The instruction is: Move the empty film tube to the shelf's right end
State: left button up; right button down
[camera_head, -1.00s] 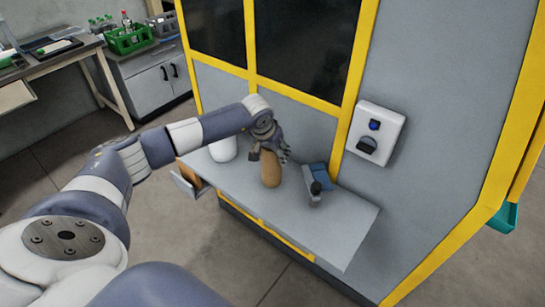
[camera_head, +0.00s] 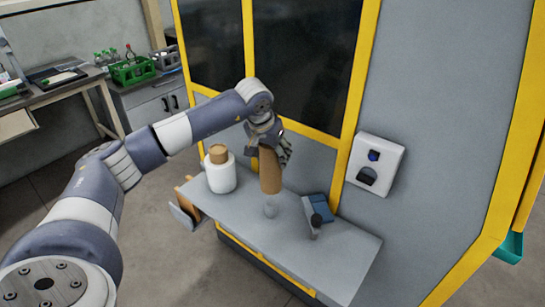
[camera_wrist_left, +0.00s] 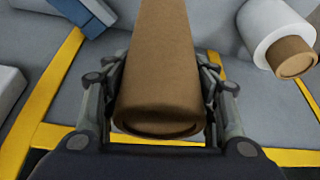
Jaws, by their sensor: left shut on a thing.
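The brown cardboard tube (camera_head: 270,172) is held upright above the grey shelf (camera_head: 335,255), with a gap below its lower end. My left gripper (camera_head: 268,150) is shut around its upper part. In the left wrist view the tube (camera_wrist_left: 163,65) runs between the two fingers (camera_wrist_left: 160,95), and no film shows on it. The shelf's right end is bare. My right gripper is not in view.
A white film roll (camera_head: 221,178) with a brown core stands left on the shelf. A blue and grey device (camera_head: 318,214) stands right of the tube. A control box (camera_head: 375,165) is on the yellow-framed machine.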

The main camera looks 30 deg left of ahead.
pick_arm(q)
jog(key=shift+r+p, duration=1.25)
jog(key=shift+r, duration=0.85)
